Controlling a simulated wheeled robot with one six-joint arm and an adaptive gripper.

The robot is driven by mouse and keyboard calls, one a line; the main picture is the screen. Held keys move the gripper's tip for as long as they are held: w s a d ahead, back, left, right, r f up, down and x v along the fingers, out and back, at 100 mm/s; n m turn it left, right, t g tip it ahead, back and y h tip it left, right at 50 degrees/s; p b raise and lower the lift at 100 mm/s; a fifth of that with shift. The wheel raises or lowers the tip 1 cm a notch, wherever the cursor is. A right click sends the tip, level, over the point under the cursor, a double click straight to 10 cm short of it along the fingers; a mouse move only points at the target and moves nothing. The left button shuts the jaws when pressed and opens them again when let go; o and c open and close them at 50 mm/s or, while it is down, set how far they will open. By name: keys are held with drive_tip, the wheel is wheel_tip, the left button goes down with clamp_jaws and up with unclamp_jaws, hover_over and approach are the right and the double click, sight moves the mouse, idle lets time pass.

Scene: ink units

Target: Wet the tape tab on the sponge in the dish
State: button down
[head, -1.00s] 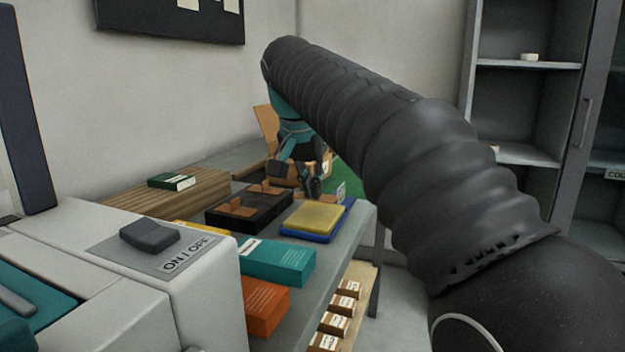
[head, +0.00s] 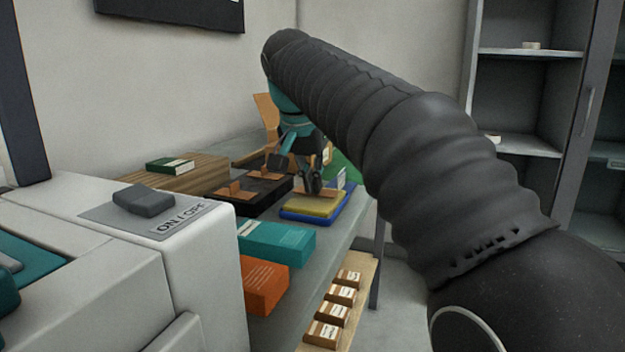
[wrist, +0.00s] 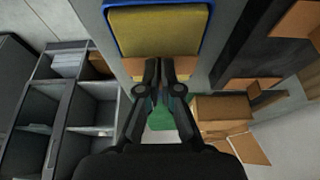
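A yellow sponge (head: 318,207) lies in a blue dish (head: 290,214) near the right edge of the table. The sponge also shows at the top of the wrist view (wrist: 158,32), inside the blue rim. My gripper (head: 312,186) points down over the far part of the sponge. In the wrist view its fingers (wrist: 161,64) are close together on a brown tape tab (wrist: 188,70), which sticks out on both sides of them. The tab lies along the sponge's edge and seems to touch it. The exact contact is hidden by the fingers.
A black tray (head: 262,192) with brown pieces stands left of the dish. Teal (head: 276,244) and orange (head: 263,284) boxes lie in front. A grey machine with a switch (head: 143,200) fills the near left. A cardboard box (wrist: 222,107) is beyond the dish.

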drive_tip(key=shift+f, duration=0.65)
idle(1.8)
wheel_tip(320, 180, up, 5)
drive_tip(key=p, duration=0.4)
drive_tip(key=shift+r, duration=1.05)
